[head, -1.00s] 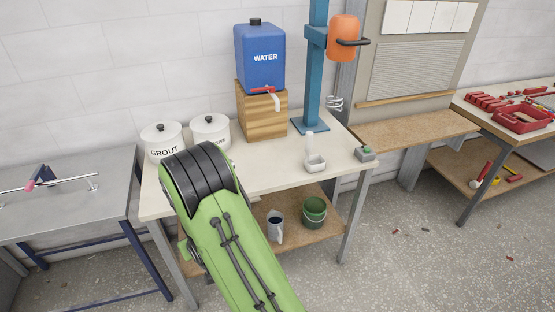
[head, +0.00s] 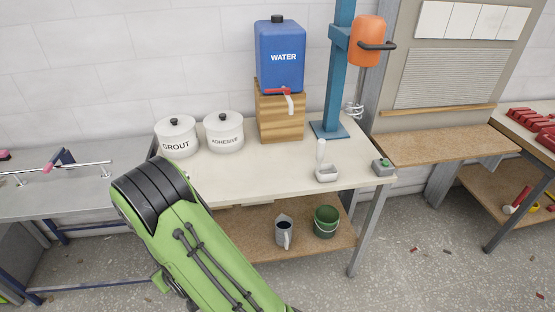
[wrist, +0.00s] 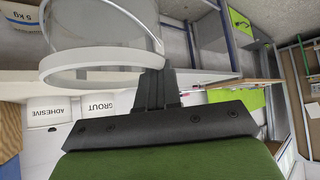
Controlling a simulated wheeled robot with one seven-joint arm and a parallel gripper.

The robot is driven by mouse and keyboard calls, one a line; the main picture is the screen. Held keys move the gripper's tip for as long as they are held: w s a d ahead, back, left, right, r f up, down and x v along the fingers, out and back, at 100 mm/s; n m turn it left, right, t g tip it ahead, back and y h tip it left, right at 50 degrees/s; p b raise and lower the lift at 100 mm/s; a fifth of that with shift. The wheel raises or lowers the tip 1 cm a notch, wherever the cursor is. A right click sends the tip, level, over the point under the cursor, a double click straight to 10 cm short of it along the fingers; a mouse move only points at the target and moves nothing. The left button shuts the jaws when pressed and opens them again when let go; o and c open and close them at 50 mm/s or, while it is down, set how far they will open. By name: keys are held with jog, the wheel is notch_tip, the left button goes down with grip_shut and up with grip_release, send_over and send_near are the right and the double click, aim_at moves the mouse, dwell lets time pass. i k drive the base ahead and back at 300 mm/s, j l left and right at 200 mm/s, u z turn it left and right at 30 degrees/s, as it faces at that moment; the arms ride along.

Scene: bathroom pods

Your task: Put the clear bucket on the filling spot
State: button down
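The clear bucket (wrist: 100,30), see-through with a white rim (wrist: 100,68), fills the upper left of the wrist view. My gripper (wrist: 157,85) has its dark fingers together at the bucket's rim and appears shut on it. The head view does not show the gripper or this bucket; my green arm hides that area. The blue water tank (head: 280,55) stands on a wooden block (head: 281,115), its red and white tap (head: 288,97) over the pale bench top (head: 260,165). I cannot make out a marked filling spot; the bench below the tap is bare.
Grout (head: 176,137) and adhesive (head: 224,132) tubs stand at the bench's left. A blue mixer stand (head: 337,85), a white holder (head: 327,174) and a green-button box (head: 382,168) are at the right. A jug (head: 284,232) and green bucket (head: 326,222) sit on the lower shelf.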

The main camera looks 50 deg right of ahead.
aim_at(290, 162)
jog(key=l+u, duration=0.3)
jog(key=k+l+u, duration=0.15)
jog(key=l+u, duration=0.15)
jog(key=k+l+u, duration=0.15)
jog(key=l+u, duration=0.15)
jog(key=k+l+u, duration=0.15)
jog(key=l+u, duration=0.15)
jog(key=l, duration=0.1)
